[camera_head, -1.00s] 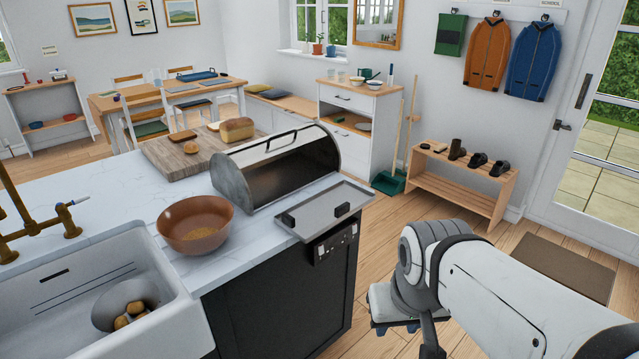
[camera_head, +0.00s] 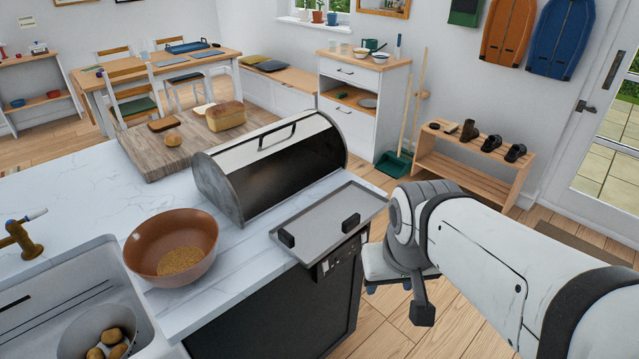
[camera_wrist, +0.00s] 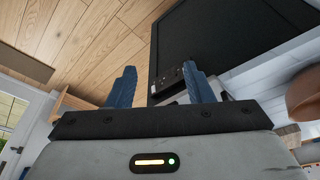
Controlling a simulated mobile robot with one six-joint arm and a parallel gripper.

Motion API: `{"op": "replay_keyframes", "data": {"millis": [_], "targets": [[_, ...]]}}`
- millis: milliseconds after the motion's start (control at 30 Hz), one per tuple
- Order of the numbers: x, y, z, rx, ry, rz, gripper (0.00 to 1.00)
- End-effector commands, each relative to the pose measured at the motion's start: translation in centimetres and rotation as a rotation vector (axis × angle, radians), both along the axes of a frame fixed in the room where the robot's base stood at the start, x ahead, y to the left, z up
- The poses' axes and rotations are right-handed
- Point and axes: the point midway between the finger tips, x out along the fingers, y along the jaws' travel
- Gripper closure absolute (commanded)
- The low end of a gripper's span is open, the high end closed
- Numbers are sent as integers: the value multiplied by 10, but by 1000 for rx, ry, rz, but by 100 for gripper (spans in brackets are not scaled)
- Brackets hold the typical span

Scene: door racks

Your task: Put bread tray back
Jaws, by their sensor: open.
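The bread tray (camera_head: 325,222) is a flat grey tray with a raised rim and two black handles on its near side. It lies on the counter in front of the bread bin (camera_head: 228,180), its near right edge at or past the counter edge. The bin is a rounded metal box with a dark front and a handle on top. My gripper (camera_wrist: 160,88) is open and empty, its two blue fingers apart in the wrist view.
A brown bowl (camera_head: 172,248) stands left of the tray, near the sink (camera_head: 40,300). A wooden board (camera_head: 150,150) with bread lies behind the bin. The dark counter front (camera_head: 290,310) is close beside my gripper. Open wooden floor lies to the right.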

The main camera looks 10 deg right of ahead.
Motion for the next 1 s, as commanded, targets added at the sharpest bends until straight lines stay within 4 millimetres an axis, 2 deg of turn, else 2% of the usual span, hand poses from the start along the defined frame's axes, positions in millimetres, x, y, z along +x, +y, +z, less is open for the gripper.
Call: {"op": "replay_keyframes", "data": {"millis": [67,167,300,367,500,600,733,900,1000], "targets": [[16,-9,-6,-38,-44,-8,46],[54,-34,-12,-119,-156,-30,38],[124,-75,-17,-236,-382,-11,27],[153,-87,-19,-260,-480,24,22],[209,-94,-30,-241,-677,163,20],[235,-86,-46,-159,-779,291,20],[247,-68,-72,6,-851,448,20],[239,-50,-96,210,-869,583,20],[234,-44,-102,282,-866,622,20]]}}
